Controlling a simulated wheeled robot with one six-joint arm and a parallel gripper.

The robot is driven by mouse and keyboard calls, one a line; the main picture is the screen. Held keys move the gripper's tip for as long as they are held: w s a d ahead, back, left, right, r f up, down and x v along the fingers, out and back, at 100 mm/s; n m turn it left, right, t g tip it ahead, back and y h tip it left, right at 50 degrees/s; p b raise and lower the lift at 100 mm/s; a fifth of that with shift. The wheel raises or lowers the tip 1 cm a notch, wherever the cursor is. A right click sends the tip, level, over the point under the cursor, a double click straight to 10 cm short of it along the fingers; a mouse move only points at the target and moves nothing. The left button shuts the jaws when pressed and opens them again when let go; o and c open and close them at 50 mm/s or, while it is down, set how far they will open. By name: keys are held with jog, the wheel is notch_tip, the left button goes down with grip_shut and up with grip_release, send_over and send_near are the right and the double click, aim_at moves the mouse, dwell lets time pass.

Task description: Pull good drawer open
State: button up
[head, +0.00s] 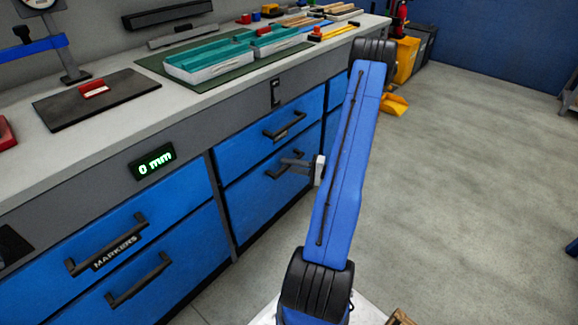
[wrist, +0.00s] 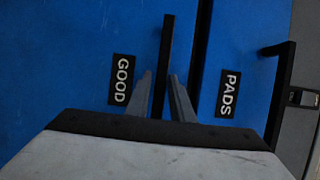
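The good drawer (wrist: 75,50) is blue and looks shut, with a white-on-black GOOD label (wrist: 122,80). Its black bar handle (wrist: 168,40) stands upright in the wrist view. My gripper (wrist: 160,75) is open, with one finger on each side of the handle in that view. The right finger looks very close to the bar; I cannot tell whether it touches. In the head view my gripper (head: 298,163) is at the drawer below the one with the upper handle (head: 285,125). My arm hides part of this drawer column.
The PADS drawer (wrist: 240,50) is directly above, with its own handle (wrist: 285,85). The MARKERS drawer (head: 120,235) is to the left. The worktop (head: 215,90) bears teal-lined trays (head: 210,62) and tools. Open floor (head: 470,180) lies to the right.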

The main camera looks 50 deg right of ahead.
grip_shut()
jog(key=shift+s, duration=0.1)
